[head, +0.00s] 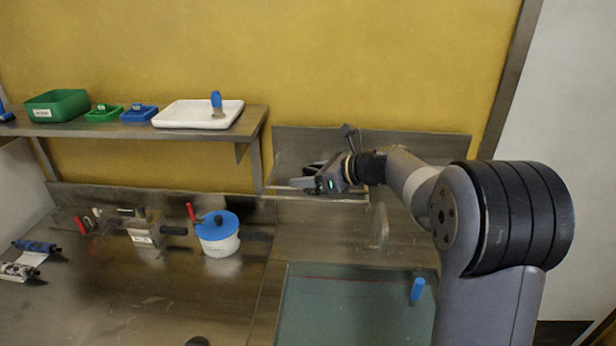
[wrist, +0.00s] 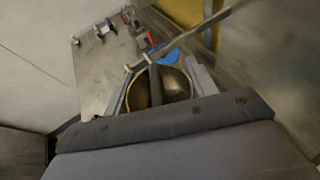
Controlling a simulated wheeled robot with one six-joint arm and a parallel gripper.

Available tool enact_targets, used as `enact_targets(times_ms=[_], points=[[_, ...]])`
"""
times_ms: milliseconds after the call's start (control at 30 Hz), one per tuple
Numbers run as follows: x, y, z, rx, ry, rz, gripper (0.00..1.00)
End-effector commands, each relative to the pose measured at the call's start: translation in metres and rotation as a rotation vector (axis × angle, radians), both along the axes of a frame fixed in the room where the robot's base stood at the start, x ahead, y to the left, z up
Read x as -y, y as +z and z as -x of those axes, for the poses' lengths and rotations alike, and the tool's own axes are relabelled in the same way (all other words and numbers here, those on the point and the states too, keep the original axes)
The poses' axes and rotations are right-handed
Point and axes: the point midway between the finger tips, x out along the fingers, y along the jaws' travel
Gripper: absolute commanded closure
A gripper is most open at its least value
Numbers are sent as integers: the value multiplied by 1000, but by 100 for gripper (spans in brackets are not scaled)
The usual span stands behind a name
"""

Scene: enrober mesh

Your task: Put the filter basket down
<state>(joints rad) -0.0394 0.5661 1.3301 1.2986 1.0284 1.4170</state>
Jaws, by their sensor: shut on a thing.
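My gripper (head: 318,180) is at the back wall, just above a small wall rack, with my arm reaching in from the right. In the wrist view, my gripper (wrist: 158,78) has its fingers on either side of a round, dark metallic bowl, which I take to be the filter basket (wrist: 174,86). It is shut on the basket. In the head view the basket is mostly hidden by the gripper. I cannot tell whether the basket touches the rack.
The small rack (head: 345,196) is on the back panel. A white pot with a blue lid (head: 217,224) stands on the steel counter to the left. A green-grey basin area (head: 340,310) with a blue-handled tool (head: 417,290) lies in front. A shelf (head: 150,130) holds trays.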

Motion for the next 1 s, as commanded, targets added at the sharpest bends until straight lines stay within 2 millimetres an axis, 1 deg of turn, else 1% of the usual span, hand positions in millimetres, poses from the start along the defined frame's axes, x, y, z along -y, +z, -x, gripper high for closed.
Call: enact_targets(times_ms=[33,100,333,467,500,733,1000], points=[[0,-5,0,-2,0,-1,72],[0,-8,0,0,0,0,72],[0,-8,0,1,0,-1,72],[0,-13,0,1,0,0,72],[0,-11,0,1,0,0,43],[0,-11,0,1,0,0,24],[0,-8,0,1,0,-1,24]])
